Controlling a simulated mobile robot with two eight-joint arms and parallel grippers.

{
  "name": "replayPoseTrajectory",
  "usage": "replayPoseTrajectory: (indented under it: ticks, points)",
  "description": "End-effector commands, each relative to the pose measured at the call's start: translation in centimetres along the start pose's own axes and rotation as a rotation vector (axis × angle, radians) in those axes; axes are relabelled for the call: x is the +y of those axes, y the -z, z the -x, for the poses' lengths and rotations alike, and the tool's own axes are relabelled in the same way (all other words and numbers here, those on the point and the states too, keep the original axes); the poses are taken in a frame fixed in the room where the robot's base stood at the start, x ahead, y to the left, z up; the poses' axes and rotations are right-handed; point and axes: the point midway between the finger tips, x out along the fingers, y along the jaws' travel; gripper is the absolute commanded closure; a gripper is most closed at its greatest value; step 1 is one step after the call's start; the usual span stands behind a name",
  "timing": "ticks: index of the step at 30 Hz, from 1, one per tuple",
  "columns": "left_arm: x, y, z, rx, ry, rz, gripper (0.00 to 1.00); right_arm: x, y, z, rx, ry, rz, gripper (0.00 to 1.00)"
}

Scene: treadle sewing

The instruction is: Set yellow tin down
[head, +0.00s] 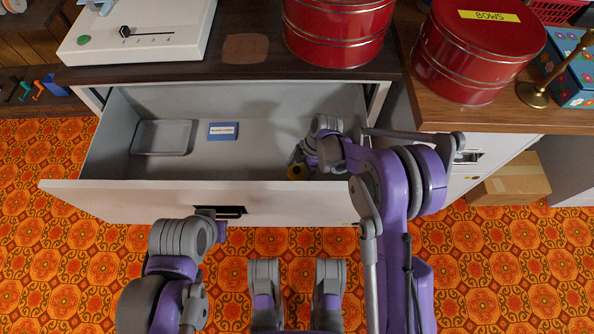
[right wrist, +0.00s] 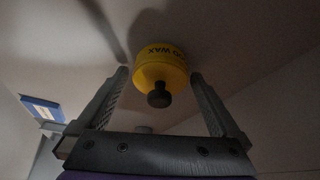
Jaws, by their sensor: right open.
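The yellow tin (right wrist: 160,66) has a dark knob and dark "WAX" lettering. It sits inside the open drawer (head: 262,160), near its right end. In the right wrist view my right gripper (right wrist: 160,80) is open, with one finger on each side of the tin and a gap to each. My left gripper (head: 222,222) is at the drawer's front handle (head: 230,211); its fingers are mostly hidden.
A grey tray (head: 162,137) and a blue-and-white box (head: 223,131) lie in the drawer; the box also shows in the right wrist view (right wrist: 42,108). Red tins (head: 338,30) stand above on the tabletops. A cardboard box (head: 512,180) is on the floor at right.

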Motion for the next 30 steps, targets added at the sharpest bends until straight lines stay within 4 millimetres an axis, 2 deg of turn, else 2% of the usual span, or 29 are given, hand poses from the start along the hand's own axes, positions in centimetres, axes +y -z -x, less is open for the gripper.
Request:
replayPoseTrajectory:
  ticks: [5,12,18,24,30]
  points:
    - [0.0,0.2,0.8,0.002,0.000,0.000,1.00,0.0,0.2,1.9,0.000,-0.001,-0.001,0.00]
    - [0.0,0.5,2.2,0.006,0.000,0.000,1.00,-0.1,0.2,7.2,0.000,-0.001,-0.001,0.00]
    - [0.0,0.7,3.0,0.009,0.000,0.000,1.00,0.0,0.2,10.7,0.000,0.000,-0.002,0.00]
    - [0.0,0.8,3.3,0.010,0.000,0.000,1.00,0.0,0.1,12.2,0.000,0.000,0.000,0.00]
    - [0.0,0.8,3.3,0.009,0.000,0.000,1.00,0.0,0.1,12.3,0.000,0.000,0.000,0.00]
